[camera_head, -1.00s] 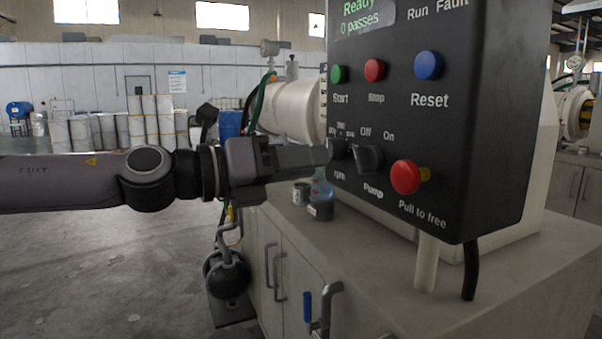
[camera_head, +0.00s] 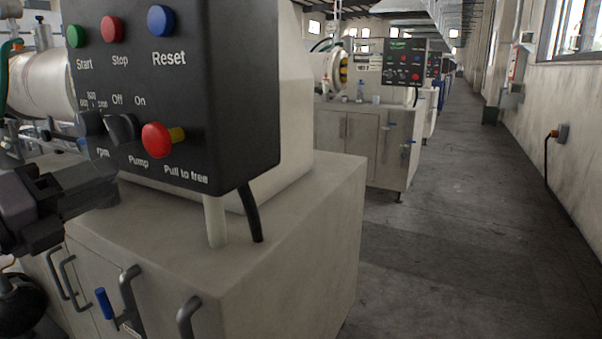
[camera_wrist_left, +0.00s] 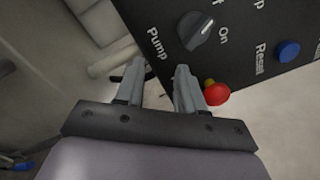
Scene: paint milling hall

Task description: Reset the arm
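My left gripper (camera_head: 98,178) is at the left edge of the head view, just in front of and below the black control panel (camera_head: 225,110). In the left wrist view its two fingers (camera_wrist_left: 160,70) are apart with nothing between them. The panel carries the rpm knob (camera_head: 90,122), the pump knob (camera_head: 122,128), a red pull-to-free button (camera_head: 157,139), and green start (camera_head: 77,36), red stop (camera_head: 112,29) and blue reset (camera_head: 161,20) buttons. In the wrist view the pump knob (camera_wrist_left: 196,30) and red button (camera_wrist_left: 216,93) lie beyond the fingers, apparently untouched. My right gripper is not in view.
A clear concrete aisle (camera_head: 470,230) runs along the right wall.

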